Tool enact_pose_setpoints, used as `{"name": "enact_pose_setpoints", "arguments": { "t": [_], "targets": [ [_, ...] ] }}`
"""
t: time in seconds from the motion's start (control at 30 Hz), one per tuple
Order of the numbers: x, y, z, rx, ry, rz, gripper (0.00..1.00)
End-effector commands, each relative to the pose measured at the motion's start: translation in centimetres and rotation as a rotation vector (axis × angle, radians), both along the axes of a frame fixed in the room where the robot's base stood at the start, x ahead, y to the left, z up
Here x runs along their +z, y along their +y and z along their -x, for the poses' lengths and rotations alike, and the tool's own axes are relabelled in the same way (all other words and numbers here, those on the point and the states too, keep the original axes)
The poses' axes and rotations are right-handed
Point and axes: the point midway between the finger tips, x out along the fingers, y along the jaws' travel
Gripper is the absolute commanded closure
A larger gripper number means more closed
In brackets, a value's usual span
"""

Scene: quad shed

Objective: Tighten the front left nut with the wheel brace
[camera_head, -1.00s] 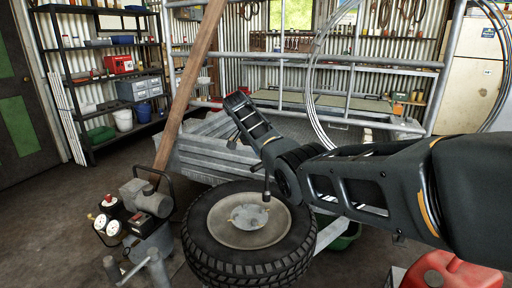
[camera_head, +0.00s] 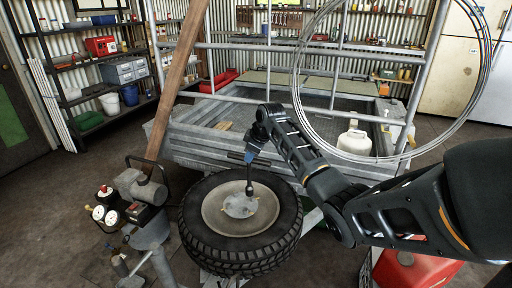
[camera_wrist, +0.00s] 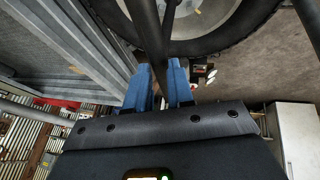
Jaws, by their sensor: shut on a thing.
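The wheel (camera_head: 285,232) has a black knobbly tyre and a pale rim, and lies face up in the head view. Its silver hub plate (camera_head: 236,207) carries small nuts, too small to tell apart. My gripper (camera_head: 252,152) is above the far side of the wheel, its blue fingers shut on the dark wheel brace (camera_head: 249,174). The brace hangs roughly upright, its lower end at the far right part of the hub plate; whether it sits on a nut cannot be told. In the wrist view, the brace (camera_wrist: 148,35) runs between the blue fingers (camera_wrist: 160,90).
A grey metal trailer (camera_head: 190,135) with a tubular frame stands behind the wheel. A compressor with gauges (camera_head: 140,190) stands at the left. A wooden post (camera_head: 180,85) leans behind it. A red can (camera_head: 410,270) is at the lower right. Bare floor lies at the left.

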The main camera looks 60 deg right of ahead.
Motion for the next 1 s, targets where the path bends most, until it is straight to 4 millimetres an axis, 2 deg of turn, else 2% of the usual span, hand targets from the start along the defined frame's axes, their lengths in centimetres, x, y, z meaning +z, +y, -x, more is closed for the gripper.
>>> {"name": "enact_pose_setpoints", "arguments": {
  "t": [0.03,0.2,0.43,1.0],
  "targets": [
    [0.7,0.4,0.0,0.054,-0.001,0.001,1.00],
    [1.0,1.8,-0.4,0.199,-0.002,0.001,1.00],
    [0.6,2.3,-0.4,0.244,-0.002,0.002,1.00],
    [-3.8,2.2,-0.4,0.241,0.001,0.003,1.00]
  ]
}}
